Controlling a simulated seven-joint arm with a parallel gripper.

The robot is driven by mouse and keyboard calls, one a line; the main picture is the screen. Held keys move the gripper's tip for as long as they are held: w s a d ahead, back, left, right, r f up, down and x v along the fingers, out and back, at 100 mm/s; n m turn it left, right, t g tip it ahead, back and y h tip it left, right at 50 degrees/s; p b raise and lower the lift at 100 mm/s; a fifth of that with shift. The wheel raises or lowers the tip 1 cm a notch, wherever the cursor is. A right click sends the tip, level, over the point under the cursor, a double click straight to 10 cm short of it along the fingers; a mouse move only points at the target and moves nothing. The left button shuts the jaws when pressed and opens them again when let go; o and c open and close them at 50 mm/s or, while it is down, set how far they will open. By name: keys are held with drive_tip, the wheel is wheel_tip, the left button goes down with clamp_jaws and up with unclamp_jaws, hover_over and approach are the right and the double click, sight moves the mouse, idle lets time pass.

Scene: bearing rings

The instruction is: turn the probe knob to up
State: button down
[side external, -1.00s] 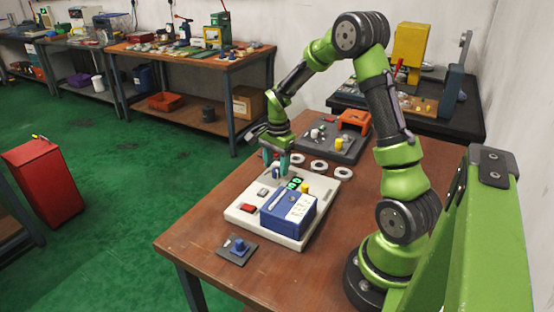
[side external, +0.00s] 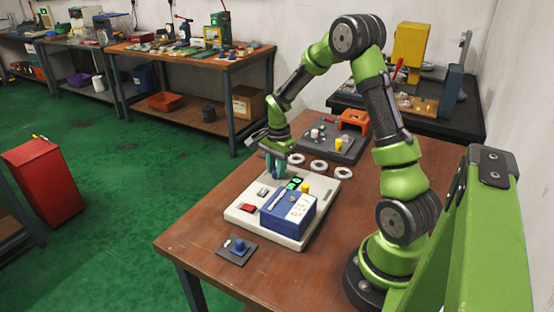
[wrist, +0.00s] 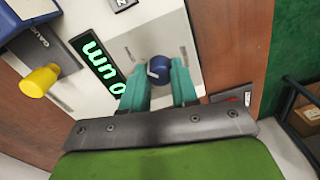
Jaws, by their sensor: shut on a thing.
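The knob (wrist: 158,70) is round and dark blue with a pale pointer mark on its left side in the wrist view. It sits on a light plate of the white gauge panel (side external: 240,213). My gripper (wrist: 159,80) has teal fingers, one on each side of the knob, and is shut on it. In the side view my gripper (side external: 275,176) is down at the far left part of the panel and its fingers hide the knob.
On the panel are a blue box (side external: 287,214), a yellow knob (side external: 305,188), a red button (side external: 248,208) and a lit green display (wrist: 98,66). White rings (side external: 319,166) lie behind it. A small plate with a blue knob (side external: 240,245) lies in front.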

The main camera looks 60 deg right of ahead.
drive_tip(key=shift+n, duration=0.3)
drive_tip(key=n, duration=1.2)
drive_tip(key=shift+n, duration=0.3)
drive_tip(key=n, duration=0.4)
drive_tip(key=shift+d+n, duration=0.1)
drive_tip(key=shift+n, duration=0.2)
drive_tip(key=c, duration=0.9)
unclamp_jaws()
drive_tip(key=shift+o, duration=0.2)
